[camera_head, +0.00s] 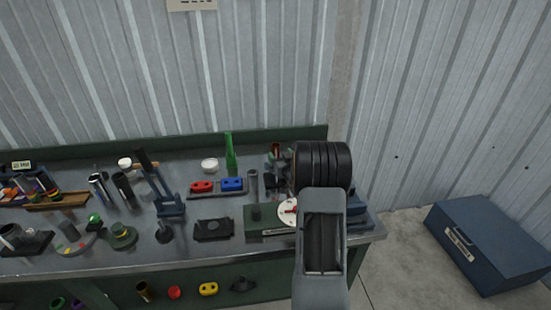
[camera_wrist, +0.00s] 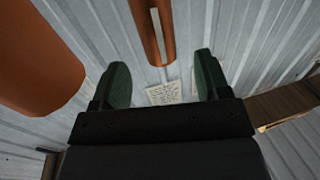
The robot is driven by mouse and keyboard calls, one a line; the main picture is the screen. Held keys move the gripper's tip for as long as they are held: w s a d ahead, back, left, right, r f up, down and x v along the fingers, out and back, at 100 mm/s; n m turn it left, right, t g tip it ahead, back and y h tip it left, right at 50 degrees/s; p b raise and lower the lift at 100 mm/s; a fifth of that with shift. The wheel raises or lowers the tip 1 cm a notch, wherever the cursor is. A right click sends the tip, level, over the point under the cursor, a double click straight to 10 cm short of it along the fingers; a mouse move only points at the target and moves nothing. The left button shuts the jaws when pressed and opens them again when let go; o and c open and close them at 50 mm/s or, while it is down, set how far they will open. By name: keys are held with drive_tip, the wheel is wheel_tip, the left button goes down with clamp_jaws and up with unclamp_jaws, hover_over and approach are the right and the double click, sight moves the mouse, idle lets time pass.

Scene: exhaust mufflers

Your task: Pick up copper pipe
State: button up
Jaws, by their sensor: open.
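In the wrist view a thin copper-coloured pipe (camera_wrist: 154,30) comes down from the top edge. Its lower end lies between the lines of my two fingers. A much larger-looking copper-coloured cylinder (camera_wrist: 40,55) fills the upper left, outside the left finger. My gripper (camera_wrist: 162,75) is open, with its green finger pads wide apart and nothing held between them. I cannot tell how far the thin pipe is from the pads. In the head view my arm covers the right end of the bench, and neither the gripper nor these copper pieces can be made out.
A blue box (camera_head: 490,243) stands on the floor at right. A corrugated wall rises behind. A brown beam (camera_wrist: 285,103) shows in the wrist view.

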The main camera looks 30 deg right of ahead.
sight(277, 150)
drive_tip(key=p+x, duration=0.2)
drive_tip(key=x, duration=0.4)
drive_tip(key=shift+s+r, duration=0.1)
drive_tip(key=shift+r, duration=0.05)
drive_tip(key=shift+p+x, duration=0.35)
drive_tip(key=shift+x, duration=0.45)
drive_tip(key=shift+c, duration=0.4)
clamp_jaws()
